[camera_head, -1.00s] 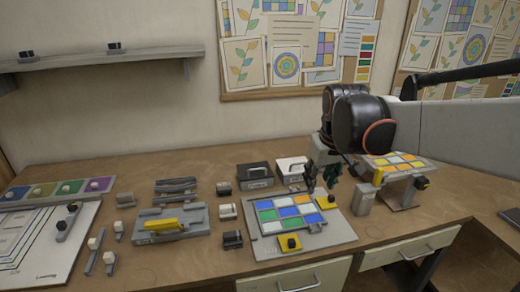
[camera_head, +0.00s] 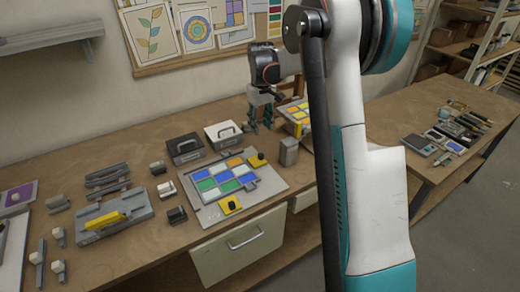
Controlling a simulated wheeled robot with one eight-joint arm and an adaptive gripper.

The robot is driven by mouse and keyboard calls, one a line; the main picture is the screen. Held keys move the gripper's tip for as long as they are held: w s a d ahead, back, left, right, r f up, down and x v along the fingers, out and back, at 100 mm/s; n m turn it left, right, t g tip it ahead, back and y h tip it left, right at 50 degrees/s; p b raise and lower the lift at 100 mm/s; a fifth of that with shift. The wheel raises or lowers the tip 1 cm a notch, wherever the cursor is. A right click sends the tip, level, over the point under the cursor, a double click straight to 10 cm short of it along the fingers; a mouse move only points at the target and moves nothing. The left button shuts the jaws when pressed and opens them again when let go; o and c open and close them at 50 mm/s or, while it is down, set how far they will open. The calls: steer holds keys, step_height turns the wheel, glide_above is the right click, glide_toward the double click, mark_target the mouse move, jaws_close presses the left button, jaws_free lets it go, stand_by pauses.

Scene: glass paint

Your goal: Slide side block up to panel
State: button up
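The glass panel (camera_head: 222,182), with blue, green, white and orange panes, lies on a pale board (camera_head: 207,219) on the bench. A yellow side block (camera_head: 230,204) with a black knob is at its near edge. Another yellow block with a black knob (camera_head: 257,160) is near its far right corner. I cannot tell whether either touches the panel. My gripper (camera_head: 261,121) hangs behind the panel, above the bench, with its dark fingers apart and nothing seen between them. It is apart from both yellow blocks.
A second panel with orange panes (camera_head: 298,114) stands on a raised support to the right, partly hidden by my arm. A grey block (camera_head: 289,151) stands before it. Black (camera_head: 185,148) and white (camera_head: 222,134) handled boxes stand behind the glass panel. Tools (camera_head: 112,217) lie left.

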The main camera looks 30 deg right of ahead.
mark_target(261, 154)
step_height(261, 154, down, 14)
steer(key=b, duration=0.3)
steer(key=shift+r, duration=0.1)
jaws_close()
